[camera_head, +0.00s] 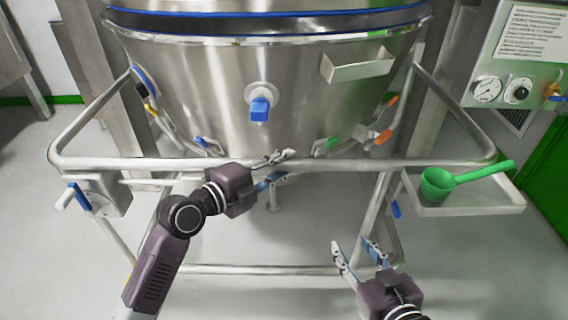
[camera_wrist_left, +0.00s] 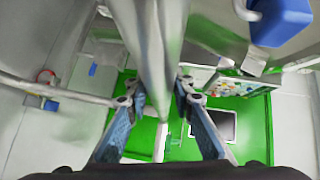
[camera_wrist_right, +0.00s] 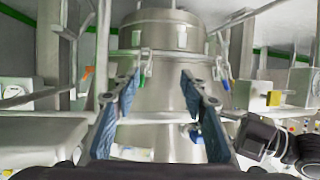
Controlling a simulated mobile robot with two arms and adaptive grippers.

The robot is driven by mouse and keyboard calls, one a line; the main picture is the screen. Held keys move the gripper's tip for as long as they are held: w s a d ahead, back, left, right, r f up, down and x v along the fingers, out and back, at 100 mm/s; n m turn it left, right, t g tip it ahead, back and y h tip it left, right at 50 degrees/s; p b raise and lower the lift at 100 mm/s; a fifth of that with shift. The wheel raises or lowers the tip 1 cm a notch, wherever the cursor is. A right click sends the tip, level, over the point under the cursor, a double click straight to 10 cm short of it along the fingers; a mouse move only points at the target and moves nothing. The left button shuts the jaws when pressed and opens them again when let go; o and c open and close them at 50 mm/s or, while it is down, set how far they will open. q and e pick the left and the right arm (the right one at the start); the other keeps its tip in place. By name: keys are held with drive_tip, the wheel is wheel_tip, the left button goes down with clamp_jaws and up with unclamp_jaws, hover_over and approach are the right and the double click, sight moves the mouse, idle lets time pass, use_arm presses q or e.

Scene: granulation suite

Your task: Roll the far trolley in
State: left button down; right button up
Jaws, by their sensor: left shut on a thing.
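The trolley is a steel tube frame with a horizontal push rail (camera_head: 400,163) around a large steel bowl (camera_head: 215,75). My left gripper (camera_head: 279,167) is at the middle of the front rail and shut on it. In the left wrist view the rail (camera_wrist_left: 158,50) runs between the fingers (camera_wrist_left: 158,110). My right gripper (camera_head: 362,252) is open and empty, below and in front of the rail on the right. In the right wrist view its fingers (camera_wrist_right: 160,100) stand apart, with a steel vessel (camera_wrist_right: 165,75) beyond them.
A green scoop (camera_head: 440,184) lies on a side tray (camera_head: 470,205) at the right of the frame. A panel with gauges (camera_head: 488,90) is at the far right. A lower crossbar (camera_head: 270,270) spans the frame near the floor. Grey floor (camera_head: 50,260) is clear at the left.

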use_arm(q)
drive_tip(key=w, duration=0.1)
drive_tip(key=w+b, duration=0.2)
drive_tip(key=shift+w+a+r, duration=0.15)
drive_tip(key=shift+w+r, duration=0.05)
drive_tip(key=shift+r, duration=0.05)
use_arm(e)
wheel_tip(320, 180, up, 12)
drive_tip(key=w+a+t+y, duration=0.1)
drive_tip(key=a+t+y, duration=0.1)
drive_tip(key=t, duration=0.4)
drive_tip(key=shift+w, duration=0.4)
drive_tip(key=shift+r, duration=0.1)
use_arm(q)
drive_tip(key=c, duration=2.1)
unclamp_jaws()
drive_tip(key=o, duration=0.4)
drive_tip(key=shift+w+f, duration=0.15)
drive_tip(key=shift+o, duration=0.2)
use_arm(e)
drive_tip(key=shift+w, duration=0.15)
use_arm(q)
drive_tip(key=shift+f, duration=0.1)
